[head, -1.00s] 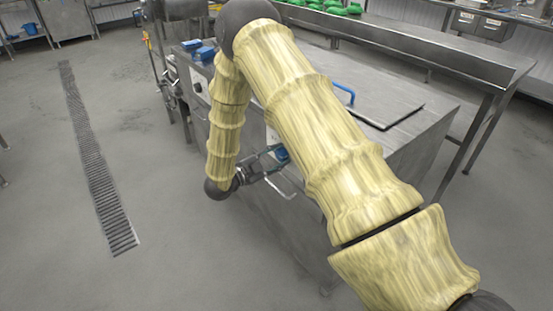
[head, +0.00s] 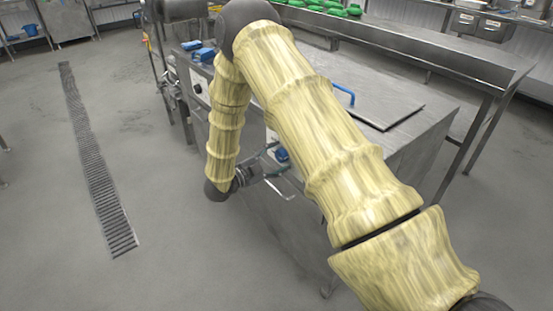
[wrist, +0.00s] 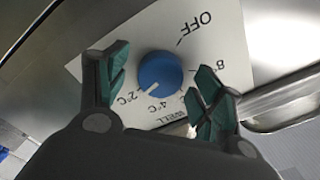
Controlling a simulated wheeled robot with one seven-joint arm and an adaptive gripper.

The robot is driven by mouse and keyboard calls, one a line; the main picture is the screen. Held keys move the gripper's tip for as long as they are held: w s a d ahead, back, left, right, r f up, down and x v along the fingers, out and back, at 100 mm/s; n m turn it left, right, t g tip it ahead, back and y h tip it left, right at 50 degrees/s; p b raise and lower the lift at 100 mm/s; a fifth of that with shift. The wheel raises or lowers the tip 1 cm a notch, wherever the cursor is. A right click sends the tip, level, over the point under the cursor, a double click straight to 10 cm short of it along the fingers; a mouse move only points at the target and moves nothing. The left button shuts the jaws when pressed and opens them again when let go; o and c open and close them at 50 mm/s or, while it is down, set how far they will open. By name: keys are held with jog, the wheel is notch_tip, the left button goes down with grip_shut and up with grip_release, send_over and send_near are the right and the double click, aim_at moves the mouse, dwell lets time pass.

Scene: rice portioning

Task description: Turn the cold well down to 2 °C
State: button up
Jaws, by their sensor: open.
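The blue round knob (wrist: 160,72) sits on a white dial plate (wrist: 228,42) marked OFF, 8, 4 °C, 2 °C and WELL, seen upside down in the wrist view. Its white pointer mark is at the knob's lower left, by the 2 °C and 4 °C labels; I cannot tell its exact setting. My gripper (wrist: 162,60) is open, with one green-padded finger on each side of the knob and visible gaps between. In the head view my gripper (head: 264,166) is at the front of the steel counter (head: 300,235), partly behind my arm.
A lid with a blue handle (head: 345,93) lies on the counter top. Another control knob (head: 197,87) and blue items (head: 203,52) are at its left end. A metal handle (wrist: 285,108) is right of the dial. Open floor with a drain grate (head: 95,165) lies left.

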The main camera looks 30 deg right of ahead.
jog(key=s+a, duration=0.1)
jog(key=a, duration=1.1)
jog(key=shift+d+f, duration=0.1)
jog(key=shift+d, duration=0.05)
jog(key=s+a+f+n+t+y+p, duration=0.25)
jog(key=s+f+n+y, duration=0.35)
jog(key=f+n, duration=0.3)
jog(key=s+a+f+n+t+y+p, duration=0.1)
jog(key=s+f+n+t+y+p, duration=0.25)
jog(key=s+f+n+y, duration=0.35)
jog(key=s+a+n+g+y+p, duration=0.1)
jog(key=s+a+n+g, duration=0.1)
jog(key=s, duration=0.6)
jog(key=s+a+f+n+g+y+p, duration=0.1)
jog(key=s+n, duration=0.3)
jog(key=s, duration=0.5)
jog(key=s+a+f+n+g+y+p, duration=0.1)
jog(key=s+a+n+g+y, duration=0.1)
jog(key=s, duration=0.6)
jog(key=shift+s+a+n+g+y+p, duration=0.25)
jog(key=shift+n+g+y+p, duration=0.2)
jog(key=shift+n+g, duration=0.55)
